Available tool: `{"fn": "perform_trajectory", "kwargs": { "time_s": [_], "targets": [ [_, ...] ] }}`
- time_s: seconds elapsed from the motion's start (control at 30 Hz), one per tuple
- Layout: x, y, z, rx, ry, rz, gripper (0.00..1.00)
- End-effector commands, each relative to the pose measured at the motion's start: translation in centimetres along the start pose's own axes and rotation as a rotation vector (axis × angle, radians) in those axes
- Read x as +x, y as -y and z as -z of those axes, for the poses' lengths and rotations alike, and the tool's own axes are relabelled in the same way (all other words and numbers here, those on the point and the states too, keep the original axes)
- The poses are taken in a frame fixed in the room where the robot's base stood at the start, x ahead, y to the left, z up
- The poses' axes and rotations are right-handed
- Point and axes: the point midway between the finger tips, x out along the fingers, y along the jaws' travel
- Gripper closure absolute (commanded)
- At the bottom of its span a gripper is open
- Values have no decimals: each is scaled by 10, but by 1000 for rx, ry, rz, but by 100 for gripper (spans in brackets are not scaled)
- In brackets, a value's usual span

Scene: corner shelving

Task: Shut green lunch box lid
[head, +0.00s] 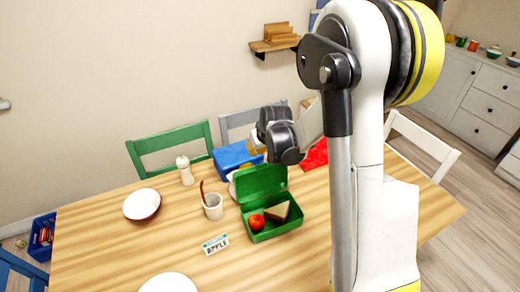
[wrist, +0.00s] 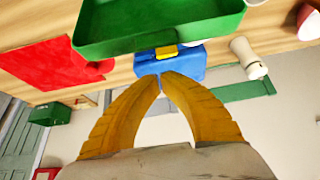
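The green lunch box (head: 283,228) stands open on the wooden table, with a red apple (head: 257,222) and a sandwich (head: 278,211) inside. Its lid (head: 263,184) stands up at the back edge. In the head view my gripper (head: 254,148) is above and behind the lid, partly hidden by my arm. In the wrist view the yellow fingers of my gripper (wrist: 160,77) meet at their tips with nothing seen between them. A green tray-like part of the box (wrist: 160,25) fills the top of that view, apart from the fingertips.
A blue box (head: 233,156) stands behind the lid; it also shows beyond my fingertips in the wrist view (wrist: 183,67). A red cloth or mat (head: 315,155) lies right of it. A cup (head: 213,207), white shaker (head: 185,171), bowl (head: 142,205) and APPLE card (head: 216,244) are left.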

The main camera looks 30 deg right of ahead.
Motion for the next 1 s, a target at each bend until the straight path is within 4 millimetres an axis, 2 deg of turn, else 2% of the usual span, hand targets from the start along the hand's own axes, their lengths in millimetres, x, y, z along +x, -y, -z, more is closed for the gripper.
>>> {"fn": "perform_trajectory", "kwargs": {
  "time_s": [0.03, 0.07, 0.1, 0.2, 0.4, 1.0],
  "targets": [
    [13, 0, -1, -1, 0, 0, 100],
    [14, 0, -3, 0, 0, 0, 100],
    [5, 0, -10, 1, 0, -1, 100],
    [-5, 0, -20, 0, 0, -1, 100],
    [-14, 0, -30, 0, 0, -1, 100],
    [-15, 0, -29, 0, -37, -1, 100]
  ]
}}
